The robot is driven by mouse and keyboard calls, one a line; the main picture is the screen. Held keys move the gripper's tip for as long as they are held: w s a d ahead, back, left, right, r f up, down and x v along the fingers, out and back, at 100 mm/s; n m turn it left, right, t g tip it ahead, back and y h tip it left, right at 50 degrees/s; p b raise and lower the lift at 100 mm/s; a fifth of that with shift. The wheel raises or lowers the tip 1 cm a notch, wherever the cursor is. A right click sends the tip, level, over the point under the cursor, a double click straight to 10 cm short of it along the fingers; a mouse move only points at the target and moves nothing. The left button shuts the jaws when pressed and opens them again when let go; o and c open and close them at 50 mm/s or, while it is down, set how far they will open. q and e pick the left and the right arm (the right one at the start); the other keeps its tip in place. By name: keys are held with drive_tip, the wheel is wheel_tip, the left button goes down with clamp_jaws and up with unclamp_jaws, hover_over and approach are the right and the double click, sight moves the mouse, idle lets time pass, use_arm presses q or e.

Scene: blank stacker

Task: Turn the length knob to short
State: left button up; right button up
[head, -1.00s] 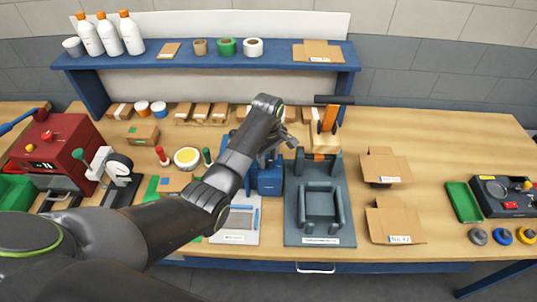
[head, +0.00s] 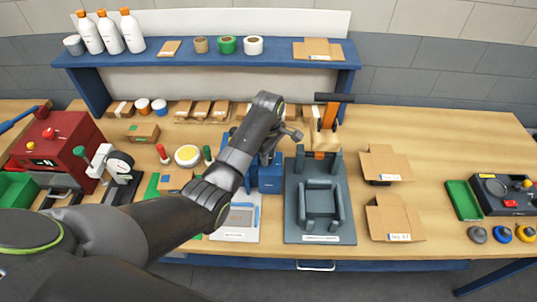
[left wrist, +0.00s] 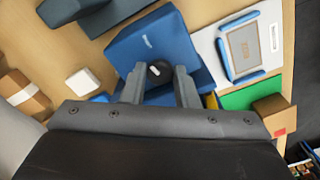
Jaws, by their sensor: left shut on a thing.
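A small black knob (left wrist: 159,70) with a white mark sits on the blue machine (left wrist: 150,45) in the left wrist view. My left gripper (left wrist: 160,84) has its two grey fingers on either side of the knob and is shut on it. In the head view the blue machine (head: 270,181) stands left of the grey fixture, and my left arm reaches over it. The knob is hidden there behind my arm. Any short or long label by the knob is too small to read. My right gripper is in neither view.
A grey fixture (head: 294,226) with upright posts stands right of the blue machine, and an orange-armed press (head: 329,115) is behind it. A white board with a blue frame (head: 240,219) lies in front.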

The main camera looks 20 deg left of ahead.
use_arm(q)
drive_tip(key=n, duration=0.4)
drive_tip(key=shift+n, duration=0.3)
drive_tip(key=n, duration=0.3)
drive_tip(key=shift+n, duration=0.3)
drive_tip(key=n, duration=0.3)
drive_tip(key=shift+a+n, duration=0.1)
drive_tip(key=shift+n, duration=2)
drive_tip(key=shift+f, duration=0.1)
drive_tip(key=o, duration=0.7)
